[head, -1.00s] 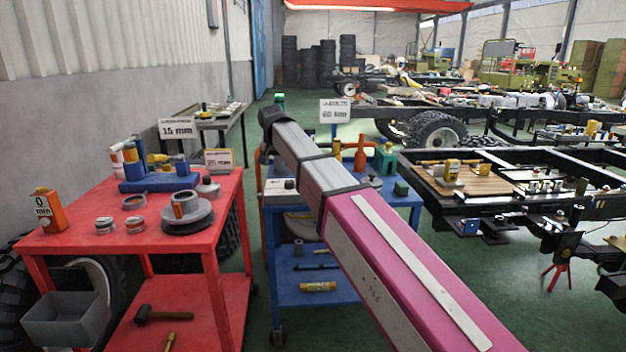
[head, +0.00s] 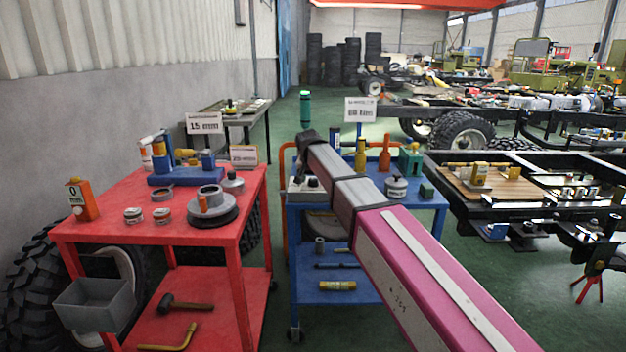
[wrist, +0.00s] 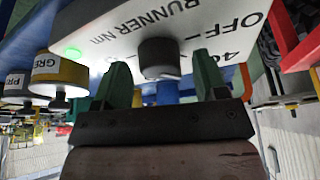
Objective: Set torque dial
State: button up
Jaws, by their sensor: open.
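The torque dial (wrist: 158,57) is a dark round knob on a white box face (wrist: 112,38) printed "RUNNER Nm", "OFF" and a partly covered "40". A green light glows left of it in the wrist view. My gripper (wrist: 162,68) is open, with one green finger on each side of the dial. The fingertips appear close to the panel; I cannot tell whether they touch the dial. In the head view the white box with dark knobs (head: 304,190) stands on the blue cart (head: 420,204), partly behind my arm. My gripper is hidden there.
A red cart (head: 110,222) with parts stands left. Yellow and grey labelled containers (wrist: 62,72) show beside the box.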

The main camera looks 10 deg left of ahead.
jog(key=shift+f, duration=0.1)
jog(key=c, duration=0.9)
jog(key=n+y, duration=0.2)
jog(key=n, duration=0.3)
jog(key=shift+d+n, duration=0.1)
jog(key=shift+n, duration=0.3)
jog(key=n+g+y, duration=0.1)
jog(key=n, duration=0.4)
jog(key=shift+w+n+g+y, duration=0.1)
jog(key=shift+n+g+y, duration=0.3)
jog(key=shift+n, duration=0.3)
jog(key=o, duration=0.9)
